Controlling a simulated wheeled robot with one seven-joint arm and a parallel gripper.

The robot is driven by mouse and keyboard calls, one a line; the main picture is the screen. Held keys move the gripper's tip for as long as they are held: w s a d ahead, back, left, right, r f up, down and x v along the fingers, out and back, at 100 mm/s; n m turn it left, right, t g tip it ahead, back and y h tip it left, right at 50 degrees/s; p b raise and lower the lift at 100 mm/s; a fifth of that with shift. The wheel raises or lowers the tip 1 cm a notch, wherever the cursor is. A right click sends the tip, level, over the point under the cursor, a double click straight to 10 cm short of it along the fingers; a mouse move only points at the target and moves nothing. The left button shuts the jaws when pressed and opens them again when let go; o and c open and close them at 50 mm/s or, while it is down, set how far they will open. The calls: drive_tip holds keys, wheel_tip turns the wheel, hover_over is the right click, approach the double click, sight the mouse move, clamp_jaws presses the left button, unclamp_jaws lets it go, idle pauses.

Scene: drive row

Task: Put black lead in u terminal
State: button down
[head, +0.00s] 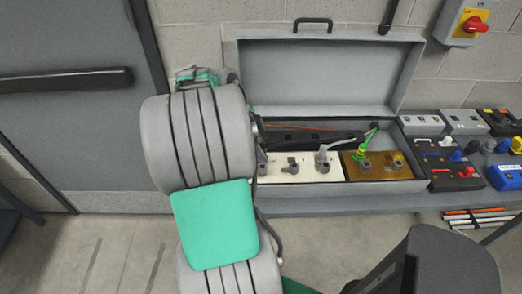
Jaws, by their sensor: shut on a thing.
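The drive's long grey box (345,203) stands open, its lid (320,75) raised. Inside, a cream terminal strip (307,173) carries a dark terminal (291,165) and, right of it, one with a grey lead (323,153). A green-yellow lead (361,152) rises from the brown plate (380,172) at the right. My grey and green arm covers the box's left end and the strip's left part. My gripper is hidden behind the arm; only small dark parts show at the arm's right edge. I cannot make out the black lead or the u label.
Right of the box, units with coloured knobs and switches (455,177) stand close together. A red and yellow switch (475,23) is on the block wall above. Rods (480,218) lie below the units. A grey door (70,130) is at the left.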

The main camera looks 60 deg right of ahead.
drive_tip(key=shift+f+b, duration=0.3)
drive_tip(key=shift+f, duration=0.05)
drive_tip(key=c, duration=0.9)
unclamp_jaws()
drive_tip(key=p+v, duration=0.1)
drive_tip(key=v, duration=0.7)
drive_tip(key=shift+d+f, duration=0.1)
